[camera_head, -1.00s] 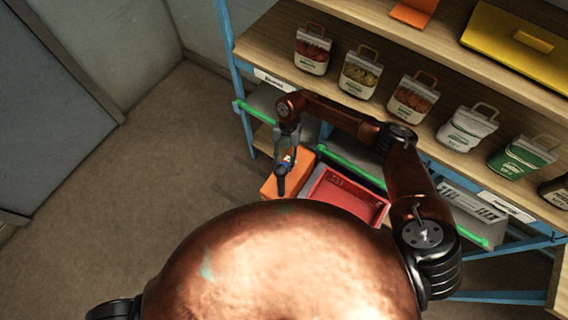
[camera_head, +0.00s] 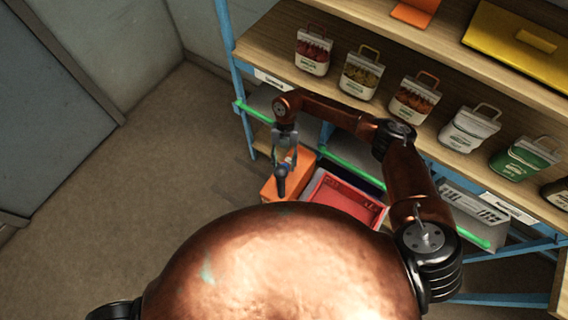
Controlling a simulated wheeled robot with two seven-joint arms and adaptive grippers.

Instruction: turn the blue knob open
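My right arm reaches in from the right and bends down to my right gripper (camera_head: 285,160), which hangs over an orange box (camera_head: 307,159) below the shelf. A small patch of blue with a dark stub (camera_head: 281,186) shows at the gripper's fingertips, on the near side of the box. This may be the blue knob; it is too small and covered to tell. The fingers are at or around it, but I cannot tell whether they grip it. My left gripper is not in view.
A shallow red tray (camera_head: 324,182) lies right of the orange box. Above, a wooden shelf (camera_head: 262,50) with blue posts and green rails holds several labelled bags. A yellow case (camera_head: 520,42) lies on the upper shelf. The floor (camera_head: 130,180) at left is clear.

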